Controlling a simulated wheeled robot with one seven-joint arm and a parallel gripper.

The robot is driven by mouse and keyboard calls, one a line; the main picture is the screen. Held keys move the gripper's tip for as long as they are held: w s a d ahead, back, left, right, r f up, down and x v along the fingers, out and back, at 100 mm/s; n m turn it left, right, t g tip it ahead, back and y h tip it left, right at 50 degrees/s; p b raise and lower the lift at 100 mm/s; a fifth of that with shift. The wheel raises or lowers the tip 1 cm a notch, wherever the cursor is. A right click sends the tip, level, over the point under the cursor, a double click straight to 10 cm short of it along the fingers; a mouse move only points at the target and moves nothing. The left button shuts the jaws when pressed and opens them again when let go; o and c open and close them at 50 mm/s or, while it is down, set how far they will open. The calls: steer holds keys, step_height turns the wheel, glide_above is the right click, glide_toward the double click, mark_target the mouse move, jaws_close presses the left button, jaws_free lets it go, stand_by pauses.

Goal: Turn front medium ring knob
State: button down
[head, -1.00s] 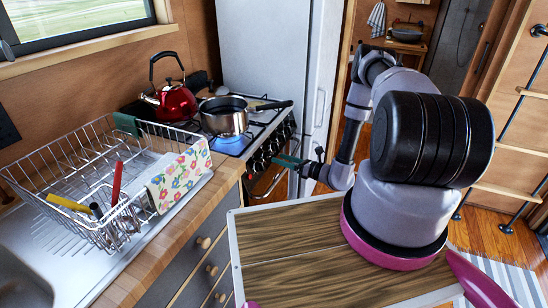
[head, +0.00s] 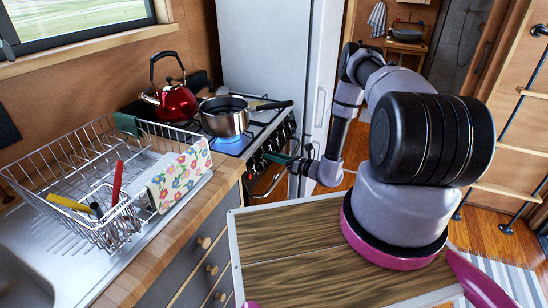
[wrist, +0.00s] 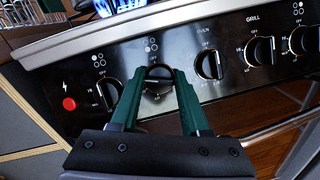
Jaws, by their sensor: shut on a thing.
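In the head view my gripper (head: 270,157) is at the stove's front panel. The fingers hide part of the knob's sides. The ring mark above the knob is too small to read surely.
A knob (wrist: 108,95) sits close on the left; the grill knob (wrist: 262,50) and another are further right. A steel saucepan (head: 224,116) stands over a blue flame (head: 230,146). A red kettle (head: 176,101) is behind it. A dish rack (head: 95,180) stands left.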

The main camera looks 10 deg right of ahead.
steer(key=m+h, duration=0.1)
steer(key=m, duration=0.4)
steer(key=m+h, duration=0.2)
steer(key=m, duration=0.3)
steer(key=m+h, duration=0.2)
steer(key=m, duration=0.3)
steer(key=shift+s, duration=0.1)
steer(key=shift+m, duration=0.4)
steer(key=shift+c, duration=1.9)
jaws_free()
steer(key=shift+r, duration=0.1)
